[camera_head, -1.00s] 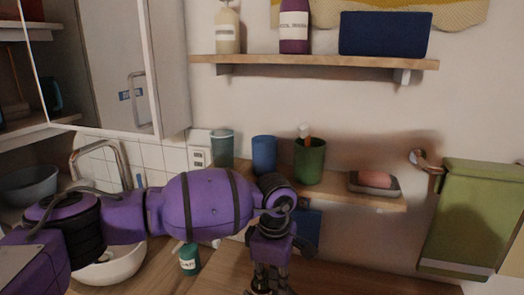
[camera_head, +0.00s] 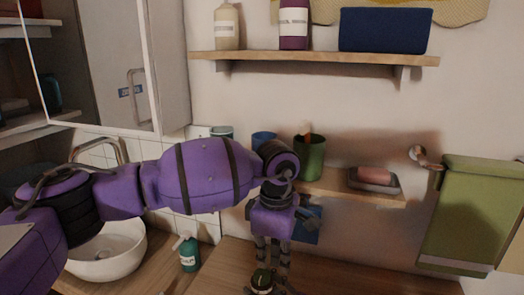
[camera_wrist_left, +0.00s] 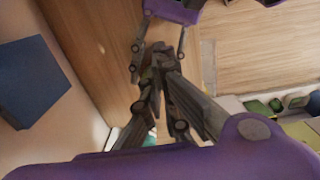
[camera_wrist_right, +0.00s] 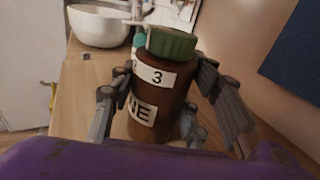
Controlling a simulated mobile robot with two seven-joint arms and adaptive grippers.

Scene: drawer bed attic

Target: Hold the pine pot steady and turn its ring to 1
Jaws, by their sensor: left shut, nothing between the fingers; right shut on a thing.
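The pine pot is a brown jar with a green lid. In the right wrist view its ring (camera_wrist_right: 155,77) shows a 3 on a white label, above a label (camera_wrist_right: 143,109) reading part of a word. My right gripper (camera_wrist_right: 165,130) is shut on the pot's body and holds it upright. My left gripper (camera_head: 271,266) points down, shut and empty, just above the lid. In the left wrist view its fingertips (camera_wrist_left: 153,72) meet and hide most of the pot.
A white basin (camera_head: 105,255) and a teal soap bottle (camera_head: 188,255) stand at left. A low shelf (camera_head: 335,186) behind my left arm carries a green cup (camera_head: 310,160) and a soap dish (camera_head: 374,183). A green towel (camera_head: 470,215) hangs at right.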

